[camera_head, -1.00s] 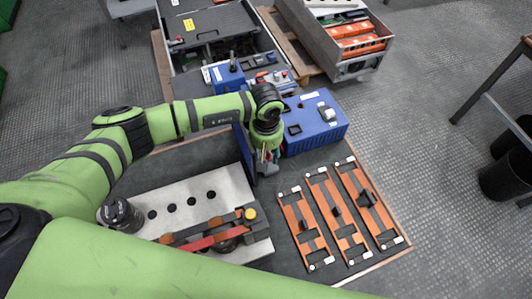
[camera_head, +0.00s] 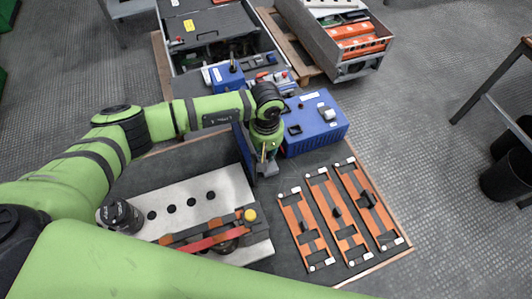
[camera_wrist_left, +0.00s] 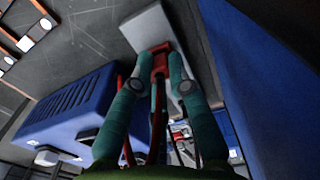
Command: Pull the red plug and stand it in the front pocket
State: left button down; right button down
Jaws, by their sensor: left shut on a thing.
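My left gripper (camera_head: 265,156) points down beside an upright blue panel, in front of the blue box. In the left wrist view its two fingers (camera_wrist_left: 160,70) are shut on the red plug (camera_wrist_left: 160,58), which shows between the fingertips. A light grey block (camera_wrist_left: 147,27) lies just past the fingertips; it also shows under the gripper in the head view (camera_head: 267,169). I cannot tell whether it is the front pocket, or whether the plug touches it or is inside it. The plug is hidden by the gripper in the head view. My right gripper is not in view.
The blue panel (camera_wrist_left: 222,80) stands close on the right of the fingers; the blue box (camera_head: 317,125) is on the other side. A light plate with holes (camera_head: 190,196), a red bar (camera_head: 215,241) and orange frames (camera_head: 337,215) lie on the dark board.

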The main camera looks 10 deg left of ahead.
pick_arm(q)
jog(key=shift+r+p, duration=1.3)
jog(key=shift+r, duration=1.55)
jog(key=shift+r, duration=0.15)
jog(key=shift+r+p, duration=0.65)
jog(key=shift+r, duration=0.45)
jog(key=shift+w+d+f+b, duration=0.15)
jog(key=shift+w+d+b, duration=0.2)
jog(key=shift+b, duration=0.35)
jog(key=w+d+b, duration=0.2)
jog(key=w+b, duration=0.1)
jog(key=b, duration=0.1)
jog(key=w+d+b, duration=0.3)
jog(key=b, duration=0.1)
jog(key=shift+w+d+b, duration=0.25)
jog(key=shift+d+b, duration=0.05)
jog(key=shift+b, duration=0.35)
jog(key=shift+w+d, duration=0.1)
jog(key=shift+d, duration=0.05)
